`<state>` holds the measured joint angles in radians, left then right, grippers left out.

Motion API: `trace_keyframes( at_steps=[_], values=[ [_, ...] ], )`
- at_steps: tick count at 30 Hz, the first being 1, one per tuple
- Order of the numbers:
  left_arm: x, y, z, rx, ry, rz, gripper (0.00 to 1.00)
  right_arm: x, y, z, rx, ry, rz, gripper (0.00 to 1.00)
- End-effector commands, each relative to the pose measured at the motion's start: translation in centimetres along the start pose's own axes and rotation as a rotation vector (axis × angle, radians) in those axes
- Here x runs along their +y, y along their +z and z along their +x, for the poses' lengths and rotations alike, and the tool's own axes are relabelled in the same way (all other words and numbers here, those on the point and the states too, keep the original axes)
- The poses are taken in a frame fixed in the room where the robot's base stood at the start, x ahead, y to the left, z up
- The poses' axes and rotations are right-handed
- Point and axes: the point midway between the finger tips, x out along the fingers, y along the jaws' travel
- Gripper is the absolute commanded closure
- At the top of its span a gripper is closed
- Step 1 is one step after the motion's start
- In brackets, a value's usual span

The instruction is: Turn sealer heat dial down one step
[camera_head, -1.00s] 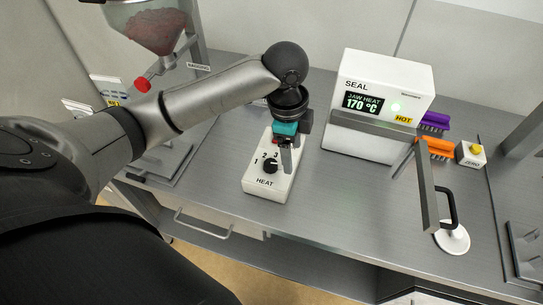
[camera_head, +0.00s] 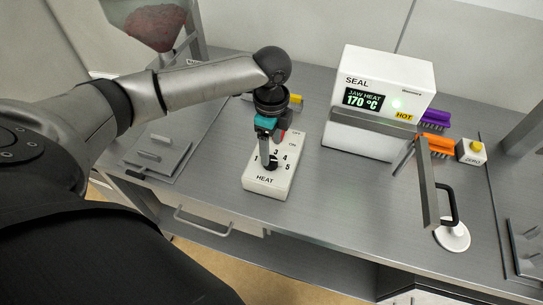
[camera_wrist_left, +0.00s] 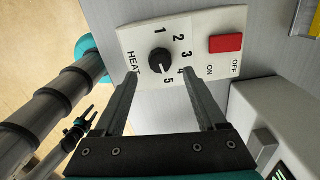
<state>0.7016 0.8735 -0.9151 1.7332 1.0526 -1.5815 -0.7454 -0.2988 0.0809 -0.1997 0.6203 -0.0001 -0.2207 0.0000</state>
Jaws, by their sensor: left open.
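The white heat control box (camera_head: 258,182) sits on the steel bench, with HEAT and the numbers 1 to 5 around a black dial (camera_head: 270,165). In the left wrist view the dial (camera_wrist_left: 159,61) shows clearly, but I cannot make out its pointer setting. My left gripper (camera_head: 268,155) points down over the dial. It is open, with its fingertips (camera_wrist_left: 158,74) to either side near the knob; I cannot tell whether they touch it. The sealer (camera_head: 385,85) display (camera_head: 366,101) reads JAW HEAT 170 °C.
A red OFF/ON switch (camera_wrist_left: 227,43) sits on the same box, beside the right finger in the left wrist view. The sealer has a HOT label and a black handle (camera_head: 449,205).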

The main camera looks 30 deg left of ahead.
Motion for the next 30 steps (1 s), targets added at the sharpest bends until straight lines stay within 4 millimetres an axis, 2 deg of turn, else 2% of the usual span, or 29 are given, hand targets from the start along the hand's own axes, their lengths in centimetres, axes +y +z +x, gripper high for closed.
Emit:
trace_keyframes(
  at_steps=[3, 9, 20, 30],
  values=[
    [0.1, 0.0, 2.2, -0.001, 0.003, 0.001, 0.27, -0.1, 0.1, 0.2, -0.001, -0.001, 0.000, 0.50],
    [0.0, -0.1, 4.2, 0.000, -0.001, 0.000, 0.27, -0.1, 0.1, 0.4, -0.001, -0.001, -0.001, 0.50],
    [0.0, 0.0, 4.5, 0.000, -0.001, 0.001, 0.28, -0.1, 0.2, 0.4, -0.001, -0.002, -0.001, 0.50],
    [0.0, 0.0, 4.5, 0.000, -0.001, 0.001, 0.66, -0.1, 0.2, 0.4, -0.001, -0.002, -0.001, 0.50]
  ],
)
